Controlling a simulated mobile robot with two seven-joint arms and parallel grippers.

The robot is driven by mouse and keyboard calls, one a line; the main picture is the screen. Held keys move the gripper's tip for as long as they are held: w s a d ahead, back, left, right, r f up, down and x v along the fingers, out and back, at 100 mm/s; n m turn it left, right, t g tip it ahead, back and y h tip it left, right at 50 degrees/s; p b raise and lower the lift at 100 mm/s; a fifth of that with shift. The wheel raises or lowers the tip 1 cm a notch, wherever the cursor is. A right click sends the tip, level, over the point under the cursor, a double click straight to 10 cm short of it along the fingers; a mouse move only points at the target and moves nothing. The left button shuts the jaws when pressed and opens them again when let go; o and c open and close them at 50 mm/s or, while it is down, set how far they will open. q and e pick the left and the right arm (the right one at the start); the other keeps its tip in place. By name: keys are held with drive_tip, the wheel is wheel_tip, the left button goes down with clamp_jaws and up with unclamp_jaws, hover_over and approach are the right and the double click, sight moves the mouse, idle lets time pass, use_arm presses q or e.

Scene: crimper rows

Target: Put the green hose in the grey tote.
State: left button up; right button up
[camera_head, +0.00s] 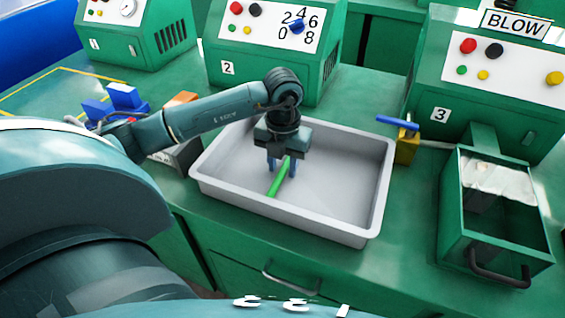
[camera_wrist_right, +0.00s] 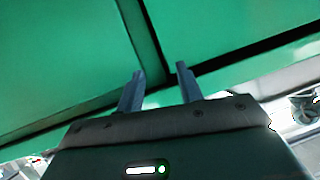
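The green hose (camera_head: 277,181) is a short, straight bright-green piece inside the grey tote (camera_head: 376,190), slanting below my left gripper. My left gripper (camera_head: 282,170) points down into the tote, its blue-grey fingertips apart on either side of the hose's upper part. The fingers look wider apart than the hose is thick. Whether the hose rests fully on the tote floor is hard to tell. My right gripper (camera_wrist_right: 160,82) shows only in the right wrist view, fingers apart with nothing between them, facing green panels.
Green machines numbered 1 (camera_head: 140,35), 2 (camera_head: 258,70) and 3 (camera_head: 440,112) stand along the back. A blue piece (camera_head: 397,122) lies on a yellow block right of the tote. A green open-topped box (camera_head: 455,225) with a dark handle stands at the right. Blue parts (camera_head: 124,96) lie at the left.

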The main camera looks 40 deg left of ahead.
sight(283, 168)
use_arm(q)
drive_tip(key=shift+d+r+p, duration=0.15)
drive_tip(key=shift+r+p, duration=0.25)
drive_tip(key=shift+r, duration=0.05)
wheel_tip(283, 168, up, 12)
drive_tip(key=shift+f, duration=0.15)
idle(0.4)
